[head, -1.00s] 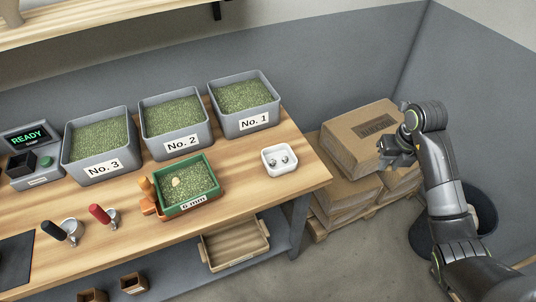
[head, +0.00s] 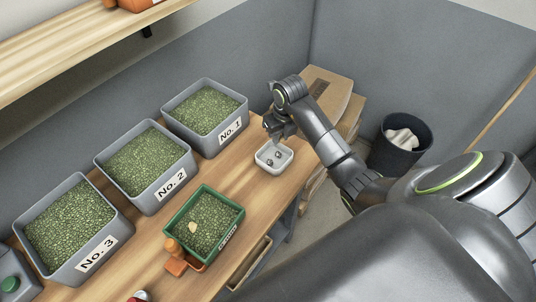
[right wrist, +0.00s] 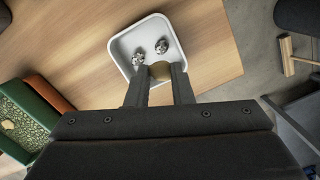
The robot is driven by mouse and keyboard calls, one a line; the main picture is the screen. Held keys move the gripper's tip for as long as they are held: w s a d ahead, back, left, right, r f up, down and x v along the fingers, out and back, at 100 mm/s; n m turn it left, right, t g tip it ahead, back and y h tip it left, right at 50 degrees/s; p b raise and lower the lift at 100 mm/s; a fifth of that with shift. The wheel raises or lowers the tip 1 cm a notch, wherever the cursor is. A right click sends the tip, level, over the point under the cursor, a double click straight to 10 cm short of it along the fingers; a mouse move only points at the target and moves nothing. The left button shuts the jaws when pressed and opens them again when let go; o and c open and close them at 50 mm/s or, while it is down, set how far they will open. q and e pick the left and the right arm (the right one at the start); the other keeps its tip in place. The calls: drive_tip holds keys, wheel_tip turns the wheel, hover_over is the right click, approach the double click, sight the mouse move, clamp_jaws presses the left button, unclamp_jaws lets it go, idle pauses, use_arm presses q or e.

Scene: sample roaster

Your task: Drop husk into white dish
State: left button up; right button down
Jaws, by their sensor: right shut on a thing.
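The white dish (head: 268,169) stands on the bench near its right end, with two small grey lumps inside; the dish (right wrist: 126,44) also fills the upper middle of the right wrist view. My right gripper (head: 277,136) is over the dish's far side. In the right wrist view its fingers (right wrist: 160,74) are shut on a small tan piece, probably a husk (right wrist: 160,70), above the dish's near edge. Another pale husk (head: 193,228) lies on the green beans in the green tray (head: 207,264). My left gripper is out of view.
Grey bins No. 1 (head: 232,134), No. 2 (head: 169,187) and No. 3 (head: 98,254) hold green beans along the back. Cardboard boxes (head: 330,88) and a dark waste bin (head: 393,155) stand beyond the bench end. Bare bench lies between the green tray and dish.

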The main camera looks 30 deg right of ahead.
sight(281, 143)
wheel_tip(281, 143, down, 4)
drive_tip(key=b, duration=0.3)
drive_tip(key=shift+f, duration=0.6)
drive_tip(key=c, duration=1.2)
unclamp_jaws()
drive_tip(key=shift+r, duration=0.15)
